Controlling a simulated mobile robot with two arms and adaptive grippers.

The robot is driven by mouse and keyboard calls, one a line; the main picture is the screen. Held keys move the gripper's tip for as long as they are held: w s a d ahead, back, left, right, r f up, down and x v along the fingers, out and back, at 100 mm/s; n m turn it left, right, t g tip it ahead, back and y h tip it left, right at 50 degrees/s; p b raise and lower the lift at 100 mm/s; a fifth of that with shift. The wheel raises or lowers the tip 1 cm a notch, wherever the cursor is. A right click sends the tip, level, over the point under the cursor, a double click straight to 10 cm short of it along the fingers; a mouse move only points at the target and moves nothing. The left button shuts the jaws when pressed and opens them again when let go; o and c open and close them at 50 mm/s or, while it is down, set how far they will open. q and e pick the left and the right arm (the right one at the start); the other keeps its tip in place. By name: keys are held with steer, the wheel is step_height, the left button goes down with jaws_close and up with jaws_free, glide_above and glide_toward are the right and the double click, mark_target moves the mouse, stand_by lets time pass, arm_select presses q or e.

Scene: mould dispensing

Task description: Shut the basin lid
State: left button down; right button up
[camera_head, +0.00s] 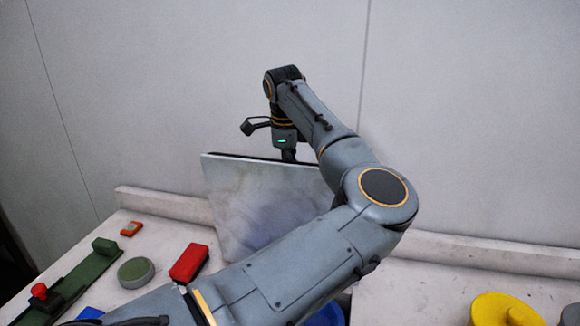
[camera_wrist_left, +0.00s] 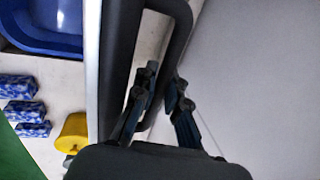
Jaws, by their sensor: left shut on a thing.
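The basin lid (camera_head: 262,205) is a pale, marbled flat panel, raised and standing steeply tilted. In the wrist view its thin white edge (camera_wrist_left: 92,75) shows beside a dark handle (camera_wrist_left: 182,22). My left gripper (camera_wrist_left: 163,88) is shut on this handle, a finger on either side of the bar. In the head view my left gripper (camera_head: 288,153) is at the lid's top edge, its fingertips hidden behind the lid. The blue basin (camera_head: 328,315) is mostly hidden by my arm; its inside (camera_wrist_left: 50,32) shows in the wrist view. My right gripper is out of view.
A red block (camera_head: 188,263), a green disc (camera_head: 136,270), an orange piece (camera_head: 131,228) and a green strip with a red knob (camera_head: 62,287) lie left. A yellow object (camera_head: 503,310) is at the right. Blue patterned blocks (camera_wrist_left: 20,112) show in the wrist view. A wall stands behind.

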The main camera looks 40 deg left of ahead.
mark_target(282, 187)
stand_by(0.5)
arm_select(q)
steer(key=s+d+b, duration=0.1)
steer(key=s, duration=0.1)
steer(key=s+d+b, duration=0.1)
steer(key=b, duration=0.1)
steer(key=shift+s, duration=0.4)
steer(key=shift+s+d+f+b, duration=0.15)
steer(key=shift+s+b, duration=0.1)
steer(key=shift+b, duration=0.15)
steer(key=shift+s+d+f+b, duration=0.1)
steer(key=shift+s+d+b, duration=0.3)
steer(key=shift+s+b, duration=0.2)
steer(key=shift+s+d+f+b, duration=0.1)
steer(key=shift+s+d+b, duration=0.25)
steer(key=shift+s+b, duration=0.25)
steer(key=shift+s+d+r, duration=0.15)
steer(key=shift+s+d, duration=0.05)
steer(key=shift+s, duration=0.25)
